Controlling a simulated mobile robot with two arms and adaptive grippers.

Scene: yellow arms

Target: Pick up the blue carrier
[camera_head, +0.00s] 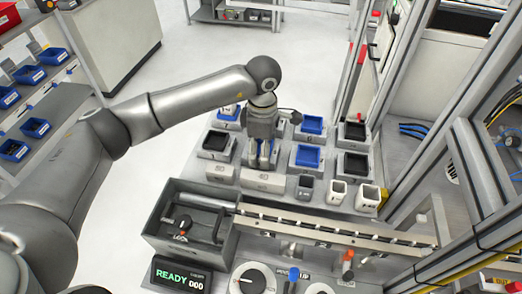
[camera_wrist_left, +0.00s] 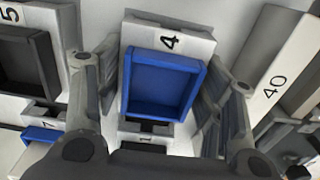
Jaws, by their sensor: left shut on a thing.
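My left gripper (camera_head: 262,160) points down at the table in the head view and is shut on a blue carrier (camera_head: 265,149). The gripper hides most of that carrier there. In the left wrist view the blue carrier (camera_wrist_left: 162,82) is a square open tray between the two fingers of my left gripper (camera_wrist_left: 158,95), one on each side. It appears over the holder labelled 4 (camera_wrist_left: 171,38). I cannot tell whether it is clear of the holder. My right gripper is not in view.
Other blue carriers (camera_head: 307,156) and black carriers (camera_head: 355,130) stand close around on holders. Small cups (camera_head: 338,191) stand near the front. A grey bin (camera_head: 160,226) with tools and a conveyor rail (camera_head: 335,230) lie nearer. A frame post (camera_head: 405,150) rises at right.

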